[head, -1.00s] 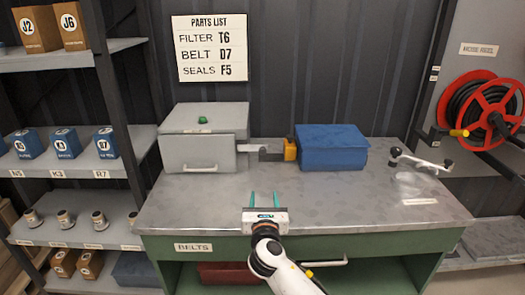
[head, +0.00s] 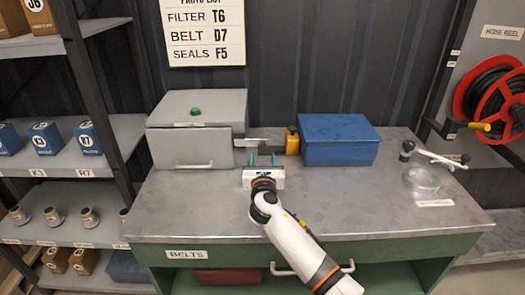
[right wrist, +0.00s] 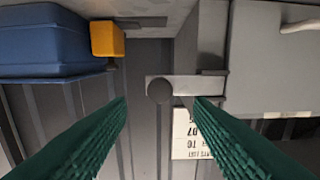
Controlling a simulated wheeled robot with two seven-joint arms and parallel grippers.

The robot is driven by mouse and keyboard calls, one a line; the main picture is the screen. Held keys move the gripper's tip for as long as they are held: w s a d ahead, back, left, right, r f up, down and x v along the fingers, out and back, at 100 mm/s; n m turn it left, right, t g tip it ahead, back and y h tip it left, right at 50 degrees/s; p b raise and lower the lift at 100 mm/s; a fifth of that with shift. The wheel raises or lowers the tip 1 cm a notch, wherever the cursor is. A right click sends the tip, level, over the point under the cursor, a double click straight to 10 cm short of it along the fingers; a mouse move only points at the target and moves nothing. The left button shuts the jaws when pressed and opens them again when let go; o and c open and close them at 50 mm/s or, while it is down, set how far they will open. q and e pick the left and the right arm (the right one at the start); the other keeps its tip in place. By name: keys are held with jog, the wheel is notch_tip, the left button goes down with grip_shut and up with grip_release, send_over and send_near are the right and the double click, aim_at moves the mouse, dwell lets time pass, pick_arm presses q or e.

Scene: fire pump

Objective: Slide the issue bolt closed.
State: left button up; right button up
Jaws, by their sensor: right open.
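The issue bolt (head: 258,143) is a pale metal bar reaching right from the grey lidded box (head: 190,150) towards a yellow block (head: 292,141). In the right wrist view, the bolt (right wrist: 182,86) has a round dark knob (right wrist: 160,90) at its end, and a gap separates it from the yellow block (right wrist: 107,39). My right gripper (head: 263,159) is open and empty, just in front of the bolt. Its green fingers (right wrist: 157,100) show on either side of the knob in the wrist picture; contact cannot be seen. My left gripper is not in view.
A blue box (head: 338,140) stands right of the yellow block. A lever with white handles (head: 435,156) and a clear round dish (head: 422,181) are at the right of the metal worktop (head: 360,205). Shelves stand left, a hose reel (head: 497,105) right.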

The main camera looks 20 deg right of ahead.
aim_at(262, 148)
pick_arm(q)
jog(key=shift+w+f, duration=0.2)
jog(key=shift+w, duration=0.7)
pick_arm(e)
jog(key=shift+x, duration=2.5)
pick_arm(q)
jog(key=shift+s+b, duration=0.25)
jog(key=shift+b, duration=0.05)
pick_arm(e)
grip_shut()
